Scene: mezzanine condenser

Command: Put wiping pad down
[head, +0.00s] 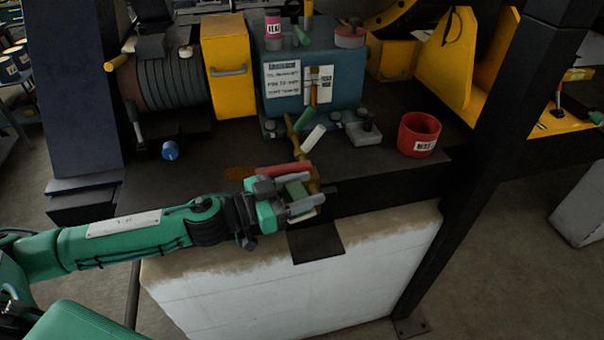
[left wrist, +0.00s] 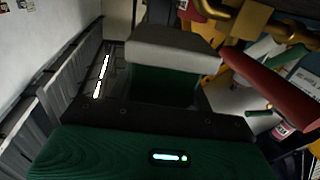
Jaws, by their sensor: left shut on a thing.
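In the left wrist view a grey block over a green part fills the middle; I cannot tell pad from finger there. The pad's underside is hidden, so contact with the bench is unclear. A brown stain (head: 238,173) lies on the bench left of the gripper. My right gripper is not in view.
A red bar (head: 283,170) lies just behind the gripper, beside a brass-coloured rod (head: 297,138). A white block (head: 313,138), a blue knob (head: 170,151) and a red cup (head: 419,134) are on the bench. A blue box (head: 340,75) stands behind. The bench's left front is mostly clear.

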